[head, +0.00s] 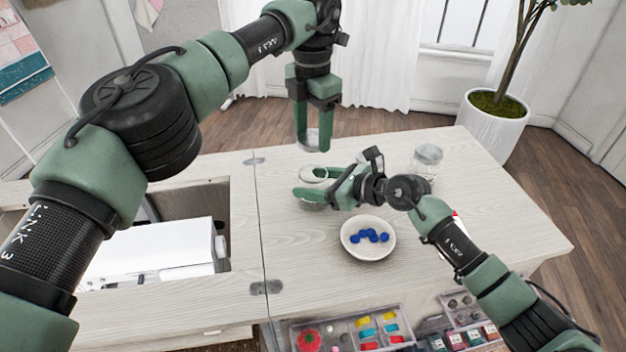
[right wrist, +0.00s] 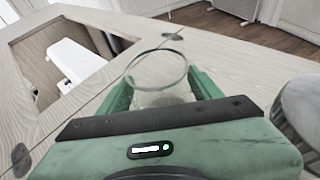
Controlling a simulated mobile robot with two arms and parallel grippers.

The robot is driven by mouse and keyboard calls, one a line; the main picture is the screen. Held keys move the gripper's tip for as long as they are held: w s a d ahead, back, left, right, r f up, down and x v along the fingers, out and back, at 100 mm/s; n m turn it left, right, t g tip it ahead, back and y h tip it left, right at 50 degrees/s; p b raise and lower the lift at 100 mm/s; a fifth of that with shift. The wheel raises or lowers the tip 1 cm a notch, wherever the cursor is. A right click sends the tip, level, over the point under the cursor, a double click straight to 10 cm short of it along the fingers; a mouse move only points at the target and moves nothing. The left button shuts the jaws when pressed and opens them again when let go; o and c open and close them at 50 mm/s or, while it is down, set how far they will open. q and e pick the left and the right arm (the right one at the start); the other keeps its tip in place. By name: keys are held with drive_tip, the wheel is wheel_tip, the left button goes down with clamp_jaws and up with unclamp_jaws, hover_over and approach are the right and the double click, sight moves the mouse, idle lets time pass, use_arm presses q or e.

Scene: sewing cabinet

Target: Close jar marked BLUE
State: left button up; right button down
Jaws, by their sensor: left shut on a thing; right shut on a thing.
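A clear glass jar (right wrist: 157,72) stands on the cabinet top between the fingers of my right gripper (head: 308,184), which is shut on it. Its round rim is open at the top in the right wrist view. In the head view the green fingers hide much of it, and I can read no marking on it. My left gripper (head: 313,146) hangs pointing down above and behind the jar, apart from it. It is shut on a thin, pale round lid (head: 312,138), partly hidden between its fingers.
A white bowl (head: 347,243) with several blue pieces (head: 368,236) sits in front of my right gripper. Another clear jar (head: 428,158) stands at the back right. A sewing machine (head: 150,250) lies in the left opening. Open trays (head: 345,325) of coloured supplies are at the front.

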sight(313, 186)
use_arm(q)
drive_tip(key=shift+f, duration=2.35)
drive_tip(key=shift+f, duration=0.1)
drive_tip(key=shift+f, duration=0.8)
drive_tip(key=shift+f, duration=0.55)
drive_tip(key=m, duration=2.9)
drive_tip(key=shift+w, duration=0.2)
